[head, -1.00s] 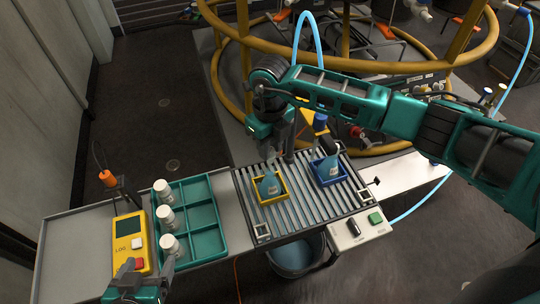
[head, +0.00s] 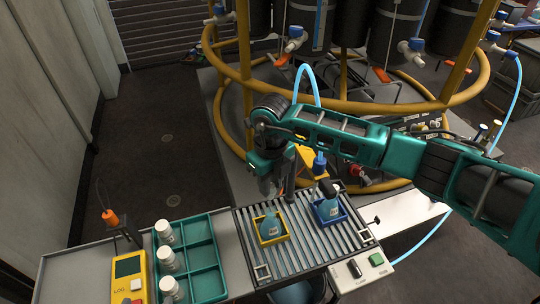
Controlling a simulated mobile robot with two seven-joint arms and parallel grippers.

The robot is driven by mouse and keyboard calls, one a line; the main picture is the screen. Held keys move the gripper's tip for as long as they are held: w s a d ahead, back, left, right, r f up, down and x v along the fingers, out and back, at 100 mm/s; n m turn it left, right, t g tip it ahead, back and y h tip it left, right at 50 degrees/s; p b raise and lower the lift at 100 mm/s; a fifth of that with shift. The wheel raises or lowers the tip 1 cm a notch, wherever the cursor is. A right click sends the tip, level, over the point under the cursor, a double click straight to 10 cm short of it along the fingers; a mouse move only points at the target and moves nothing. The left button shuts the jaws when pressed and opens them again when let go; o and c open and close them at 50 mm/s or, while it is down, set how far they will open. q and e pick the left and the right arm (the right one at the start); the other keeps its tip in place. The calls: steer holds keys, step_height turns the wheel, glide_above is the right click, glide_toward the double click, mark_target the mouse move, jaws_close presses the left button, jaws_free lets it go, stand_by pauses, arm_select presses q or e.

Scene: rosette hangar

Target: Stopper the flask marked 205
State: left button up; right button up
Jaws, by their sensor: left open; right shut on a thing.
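A flask with blue contents (head: 269,228) stands in a yellow square holder (head: 283,236) on the slatted rack. Another blue flask (head: 327,209) stands in a blue square holder (head: 343,216) to its right, with a dark piece at its top. I cannot read the number on either flask. My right gripper (head: 270,192) points down just above and behind the flask in the yellow holder. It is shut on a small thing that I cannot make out. My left gripper is out of view.
A teal tray (head: 204,256) with several white-capped bottles (head: 166,257) along its left side stands left of the rack (head: 290,262). A yellow LOG device (head: 128,268) is at far left. A blue-topped nozzle (head: 319,163) is behind the flasks. A yellow pipe frame (head: 340,57) stands beyond.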

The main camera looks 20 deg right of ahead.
mark_target(271, 198)
steer(key=shift+s+f, duration=0.1)
steer(key=shift+f, duration=0.65)
steer(key=shift+f+b, duration=1.35)
steer(key=shift+f, duration=0.15)
steer(key=shift+f+b, duration=0.3)
steer(key=shift+f, duration=0.05)
steer(key=shift+f, duration=0.25)
steer(key=shift+f+b, duration=0.75)
steer(key=shift+b, duration=0.05)
steer(key=shift+f, duration=0.15)
